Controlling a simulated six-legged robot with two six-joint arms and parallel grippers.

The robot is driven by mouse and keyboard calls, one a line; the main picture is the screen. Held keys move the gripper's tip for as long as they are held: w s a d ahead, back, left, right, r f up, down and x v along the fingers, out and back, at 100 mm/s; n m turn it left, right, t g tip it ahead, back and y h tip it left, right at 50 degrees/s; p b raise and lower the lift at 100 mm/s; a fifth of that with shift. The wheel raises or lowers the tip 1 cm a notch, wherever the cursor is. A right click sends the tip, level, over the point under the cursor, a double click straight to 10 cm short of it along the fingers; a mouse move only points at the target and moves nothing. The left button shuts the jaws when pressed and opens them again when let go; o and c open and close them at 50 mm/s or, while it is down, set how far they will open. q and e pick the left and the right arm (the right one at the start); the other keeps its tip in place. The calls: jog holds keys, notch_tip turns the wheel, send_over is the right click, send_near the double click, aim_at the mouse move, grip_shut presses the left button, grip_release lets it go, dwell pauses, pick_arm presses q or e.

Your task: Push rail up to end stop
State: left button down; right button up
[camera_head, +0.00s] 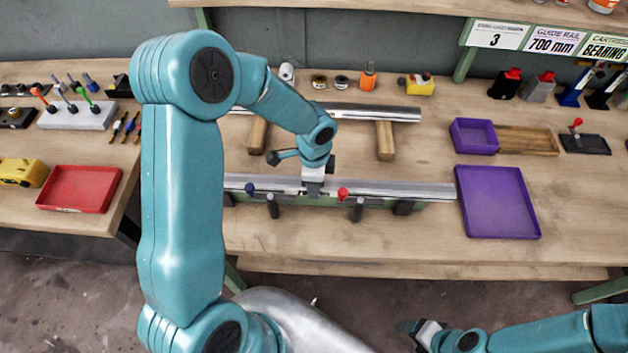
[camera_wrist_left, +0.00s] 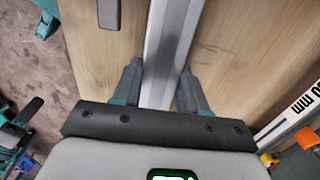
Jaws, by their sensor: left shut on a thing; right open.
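A long silver guide rail (camera_head: 400,190) lies along a low green fixture (camera_head: 375,205) near the front of the bench. My left gripper (camera_head: 313,188) reaches down onto the middle of this rail and is shut on it. In the left wrist view the rail (camera_wrist_left: 172,45) runs between my two dark fingers (camera_wrist_left: 158,88). A blue knob (camera_head: 250,188) and a red knob (camera_head: 343,193) stand along the fixture, either side of my gripper. I cannot make out the end stop clearly. My right gripper (camera_head: 425,332) is open and empty, off the bench's front edge.
A second rail (camera_head: 385,113) rests on two wooden blocks (camera_head: 385,141) behind the fixture. A purple tray (camera_head: 497,203) stands close to the rail's right end; a small purple bin (camera_head: 474,136) is behind it. A red tray (camera_head: 79,189) is at the left.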

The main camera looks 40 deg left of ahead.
pick_arm(q)
jog(key=shift+s+d+f, duration=0.1)
jog(key=c, duration=0.5)
grip_release()
notch_tip(320, 180, up, 16)
jog(key=shift+r+b, duration=0.15)
jog(key=shift+b, duration=0.25)
jog(key=shift+w, duration=0.2)
jog(key=shift+s, duration=0.1)
